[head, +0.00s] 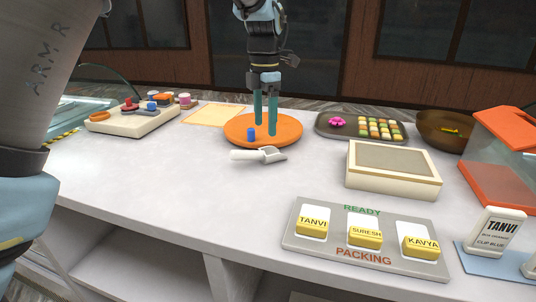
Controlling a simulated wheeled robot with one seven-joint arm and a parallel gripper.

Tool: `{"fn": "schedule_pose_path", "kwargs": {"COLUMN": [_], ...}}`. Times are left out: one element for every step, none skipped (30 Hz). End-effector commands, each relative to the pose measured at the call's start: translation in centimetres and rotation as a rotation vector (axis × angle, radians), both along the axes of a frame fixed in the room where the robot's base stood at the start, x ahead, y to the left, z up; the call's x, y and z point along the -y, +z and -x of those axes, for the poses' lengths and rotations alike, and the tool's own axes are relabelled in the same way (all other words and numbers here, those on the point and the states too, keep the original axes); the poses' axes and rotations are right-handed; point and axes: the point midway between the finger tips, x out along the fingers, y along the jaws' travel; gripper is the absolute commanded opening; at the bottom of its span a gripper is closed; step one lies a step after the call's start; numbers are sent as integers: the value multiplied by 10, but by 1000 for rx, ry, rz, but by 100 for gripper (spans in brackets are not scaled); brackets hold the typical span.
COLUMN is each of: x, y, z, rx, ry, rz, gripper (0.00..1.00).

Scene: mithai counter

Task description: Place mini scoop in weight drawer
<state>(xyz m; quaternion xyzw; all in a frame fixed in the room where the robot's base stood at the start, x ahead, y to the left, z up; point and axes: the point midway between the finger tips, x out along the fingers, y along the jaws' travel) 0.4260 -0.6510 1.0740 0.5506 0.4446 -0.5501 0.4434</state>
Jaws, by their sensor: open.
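The mini scoop (245,155) lies on the white counter, with a pale handle to the left and a grey scoop end to the right. My gripper (265,127) points down above the orange round board (290,126), behind the scoop in the picture. Its two teal fingers are apart, with nothing seen between them. A small blue cylinder (251,134) is on the board, just left of the fingers. No part is clearly marked as the weight drawer. A cream tray (119,127) with small red and blue pieces stands at the left; I cannot tell whether it is the drawer.
A cream box (393,184) stands right of the scoop. A grey packing board (300,244) with name blocks lies in front. A dark sweets tray (327,129), a brown bowl (428,137) and an orange-framed case (490,150) stand at the right. The counter's left middle is clear.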

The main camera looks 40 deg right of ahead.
Motion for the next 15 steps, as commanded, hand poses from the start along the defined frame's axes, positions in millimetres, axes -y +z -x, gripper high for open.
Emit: {"fn": "schedule_pose_path", "kwargs": {"x": [-1,-1,0,0,0,0,0,0,0,0,0,0,0,1,1], "y": [-7,-11,-15,-18,-21,-23,-25,-26,-29,-32,-35,-41,-46,-50,-56], "z": [0,0,0,0,0,0,-1,-1,0,0,0,0,1,1,1], "rx": [-2,-2,-1,-1,-1,0,0,0,-1,-1,-1,-2,-2,-2,-2], "ry": [0,0,0,0,-1,-1,-1,-1,-1,-1,-1,-1,-1,-2,-1], "rz": [-2,-2,0,-1,-1,0,0,0,-1,-1,-1,-4,-4,-4,-1], "gripper": [78,78,78,78,78,78,78,78,78,78,78,78,78,78,78]}}
